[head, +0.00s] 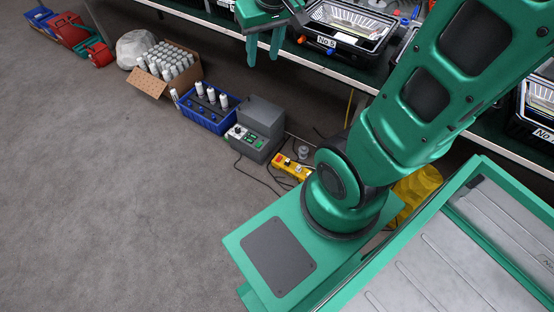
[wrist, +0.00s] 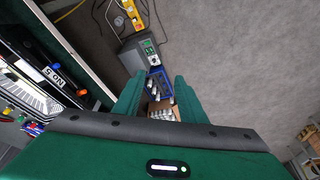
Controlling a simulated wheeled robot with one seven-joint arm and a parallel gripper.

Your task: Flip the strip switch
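The yellow power strip (head: 290,167) lies on the floor beside the grey control box, with a small red part at its left end that looks like its switch. Which way the switch is set is too small to tell. The strip also shows at the top of the wrist view (wrist: 130,10). My gripper (head: 264,52) hangs near the table edge in the head view, well above the floor and apart from the strip. Its two green fingers are spread with nothing between them; in the wrist view the gap (wrist: 157,92) looks onto the boxes below.
A grey control box (head: 262,120), a blue bin (head: 208,112) and a cardboard box of white cylinders (head: 150,84) line the floor. Cables run around the strip. Open floor (head: 110,200) lies left.

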